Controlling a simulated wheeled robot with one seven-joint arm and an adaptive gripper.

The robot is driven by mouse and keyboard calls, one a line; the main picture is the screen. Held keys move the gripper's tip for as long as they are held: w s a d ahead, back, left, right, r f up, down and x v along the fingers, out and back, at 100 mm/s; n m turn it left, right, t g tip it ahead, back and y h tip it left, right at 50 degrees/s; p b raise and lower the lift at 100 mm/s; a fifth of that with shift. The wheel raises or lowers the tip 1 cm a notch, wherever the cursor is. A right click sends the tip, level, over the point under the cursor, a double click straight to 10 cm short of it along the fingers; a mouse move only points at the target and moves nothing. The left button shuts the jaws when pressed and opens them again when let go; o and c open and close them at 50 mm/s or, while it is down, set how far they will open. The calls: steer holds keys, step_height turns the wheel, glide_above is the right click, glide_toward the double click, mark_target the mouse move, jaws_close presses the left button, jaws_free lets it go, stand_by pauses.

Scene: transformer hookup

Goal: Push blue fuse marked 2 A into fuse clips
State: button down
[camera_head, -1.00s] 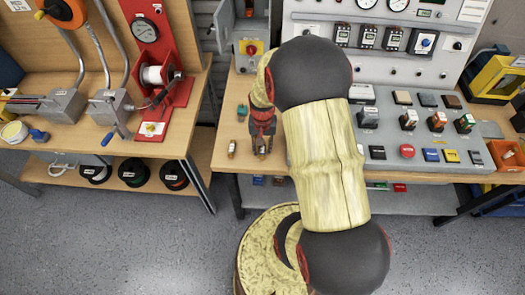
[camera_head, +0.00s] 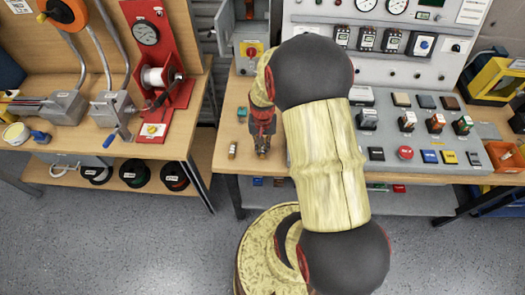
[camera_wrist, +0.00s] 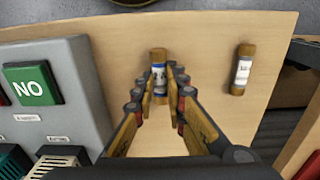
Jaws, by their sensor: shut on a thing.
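My gripper (camera_wrist: 160,88) is shut on a blue-banded fuse (camera_wrist: 159,76) with brass-coloured ends and a white label, in the wrist view. The label is too small to read. The fuse stands between the fingertips, low over the wooden bench top; I cannot tell whether it touches it. In the head view my gripper (camera_head: 263,152) points down near the bench's front edge, and the held fuse is hard to make out. I cannot make out the fuse clips in either view.
A second fuse with a white label (camera_wrist: 242,70) lies to the right in the wrist view. A grey control panel (camera_wrist: 75,80) with a green NO button is close on the left. An open grey box (camera_head: 250,45) stands behind my arm.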

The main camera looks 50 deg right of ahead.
mark_target(262, 148)
steer(key=shift+r+p, duration=1.4)
steer(key=shift+r, duration=0.8)
